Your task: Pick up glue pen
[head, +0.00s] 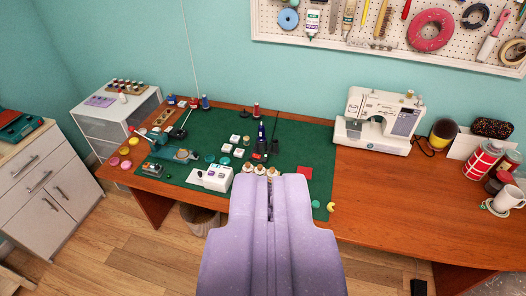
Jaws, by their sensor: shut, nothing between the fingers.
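My gripper (270,184) is the lavender shape rising from the bottom centre, seen from behind. It is shut and empty, in front of the desk's near edge and hiding part of that edge. I cannot tell for sure which thing is the glue pen. A slim dark blue upright item (261,134) with a pale mark stands on the green cutting mat (305,145), beyond my gripper, and could be it. A thin dark pointed item (275,126) is just right of it. A white bottle (312,22) on the pegboard looks like glue.
The wooden desk (385,195) is mostly bare right of the mat. Thread spools (259,170) stand close beyond my gripper. A white sewing machine (377,121) stands at the back. Cans (480,160) and a mug (508,198) crowd the right end. Floor (120,245) shows at left.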

